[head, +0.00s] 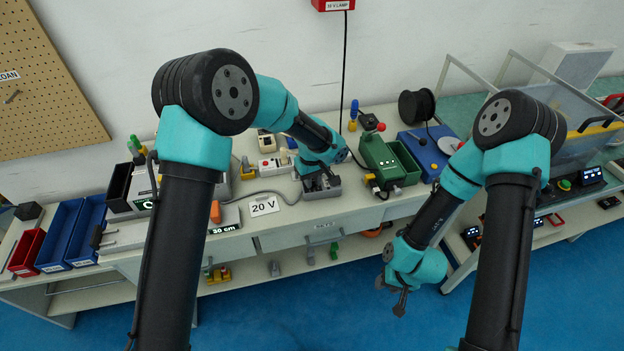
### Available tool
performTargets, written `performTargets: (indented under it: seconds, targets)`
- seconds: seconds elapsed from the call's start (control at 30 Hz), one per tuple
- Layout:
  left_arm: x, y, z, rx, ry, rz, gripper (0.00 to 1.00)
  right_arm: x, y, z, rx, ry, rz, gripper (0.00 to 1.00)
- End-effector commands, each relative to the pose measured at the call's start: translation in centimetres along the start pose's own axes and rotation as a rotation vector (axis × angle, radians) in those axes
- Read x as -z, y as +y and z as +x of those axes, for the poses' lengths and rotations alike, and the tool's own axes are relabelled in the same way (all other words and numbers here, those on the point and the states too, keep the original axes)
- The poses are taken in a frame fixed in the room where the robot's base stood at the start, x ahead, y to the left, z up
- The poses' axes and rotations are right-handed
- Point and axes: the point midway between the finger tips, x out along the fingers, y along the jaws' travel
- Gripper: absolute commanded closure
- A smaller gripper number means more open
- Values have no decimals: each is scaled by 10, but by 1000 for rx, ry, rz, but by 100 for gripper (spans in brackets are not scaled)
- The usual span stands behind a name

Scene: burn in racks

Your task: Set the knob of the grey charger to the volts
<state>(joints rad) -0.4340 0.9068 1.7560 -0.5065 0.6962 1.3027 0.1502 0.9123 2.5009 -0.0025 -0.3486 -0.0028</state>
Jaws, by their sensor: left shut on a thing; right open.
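The grey charger (334,191) sits on the bench near its front edge, with a grey cable running off to the left. My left gripper (322,182) points down onto the top of the charger and is shut on its knob. The fingers and wrist cover the knob, so its pointer and scale cannot be read. A white card reading "20 V" (264,206) lies on the bench left of the charger. My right gripper (402,298) is open and empty, hanging low in front of the bench over the blue floor.
A green machine (378,158) stands right of the charger, with a blue box (424,150) beyond it. A white socket block (268,168) is behind left. Blue bins (60,232) and a red bin (27,252) stand at the far left. A drawer front (322,234) is below the charger.

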Motion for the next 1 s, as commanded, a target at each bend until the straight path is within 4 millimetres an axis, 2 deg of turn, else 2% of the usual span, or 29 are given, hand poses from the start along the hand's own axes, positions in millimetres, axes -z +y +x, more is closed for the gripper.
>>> performTargets:
  seconds: [0.47,0.77,1.0]
  targets:
    - [0,0,0,0,0,73,100,0,0,0,0,0,0,57]
    - [0,0,0,0,0,267,100,0,0,0,0,0,0,57]
    - [0,0,0,0,0,488,100,0,0,0,0,0,0,57]
